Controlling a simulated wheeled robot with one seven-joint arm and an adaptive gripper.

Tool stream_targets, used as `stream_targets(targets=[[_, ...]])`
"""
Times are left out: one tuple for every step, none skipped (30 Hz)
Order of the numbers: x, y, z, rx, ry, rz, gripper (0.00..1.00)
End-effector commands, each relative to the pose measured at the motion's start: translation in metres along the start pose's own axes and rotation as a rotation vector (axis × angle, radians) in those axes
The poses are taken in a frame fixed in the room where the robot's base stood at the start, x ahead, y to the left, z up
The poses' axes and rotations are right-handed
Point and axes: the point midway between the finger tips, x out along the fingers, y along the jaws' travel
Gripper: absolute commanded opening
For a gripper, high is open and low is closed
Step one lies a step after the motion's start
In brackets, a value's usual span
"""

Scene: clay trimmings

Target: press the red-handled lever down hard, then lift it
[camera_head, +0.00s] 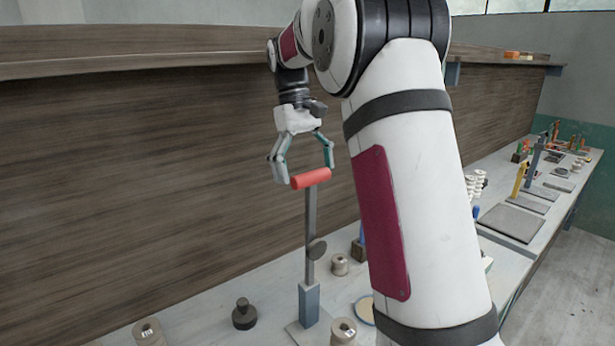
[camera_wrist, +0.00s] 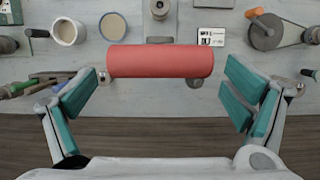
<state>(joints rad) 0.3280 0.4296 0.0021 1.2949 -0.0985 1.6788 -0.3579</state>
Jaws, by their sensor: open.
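The lever is a thin grey bar (camera_head: 310,225) rising from a blue-grey post (camera_head: 309,305) on a flat base plate. Its red handle (camera_head: 311,178) is a crosswise cylinder at the top; the bar stands nearly upright. My gripper (camera_head: 304,168) is open just above the handle, pointing down. In the wrist view the red handle (camera_wrist: 160,61) lies across the space ahead of the teal finger pads, with a gap at each end. The fingers do not close on it. Whether any part of my gripper touches the handle I cannot tell.
On the bench, spools (camera_head: 342,330), a dark knob-topped weight (camera_head: 245,314) and a round dish stand around the lever's base. A wooden wall panel (camera_head: 150,190) with a shelf (camera_head: 150,52) runs close behind. More tools and grey plates (camera_head: 511,222) lie along the bench at right.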

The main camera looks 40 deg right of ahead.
Motion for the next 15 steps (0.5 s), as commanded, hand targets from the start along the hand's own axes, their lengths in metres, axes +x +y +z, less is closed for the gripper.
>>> stream_targets(targets=[[-0.008, 0.0, -0.001, 0.0, 0.003, 0.001, 0.95], [-0.013, 0.0, -0.001, 0.0, 0.003, 0.001, 0.95], [-0.019, 0.0, -0.002, 0.0, 0.003, 0.001, 0.95], [-0.023, 0.0, -0.001, 0.0, 0.003, 0.001, 0.95], [-0.028, 0.0, -0.002, 0.0, 0.004, 0.001, 0.95], [-0.034, 0.0, -0.001, 0.0, 0.003, 0.001, 0.95], [-0.037, 0.0, -0.001, 0.0, 0.003, 0.001, 0.95], [-0.041, 0.0, -0.001, 0.0, 0.002, 0.001, 0.95], [-0.044, 0.0, -0.002, 0.0, 0.002, 0.001, 0.95], [-0.047, 0.0, -0.002, 0.0, 0.002, 0.0, 0.95], [-0.05, 0.0, -0.001, 0.0, 0.001, 0.0, 0.95], [-0.053, 0.0, -0.001, 0.0, 0.002, 0.001, 0.95], [-0.054, 0.0, -0.001, 0.0, 0.002, 0.0, 0.95], [-0.056, 0.0, -0.001, 0.0, 0.001, 0.0, 0.95], [-0.057, 0.0, -0.001, 0.0, 0.001, 0.0, 0.95]])
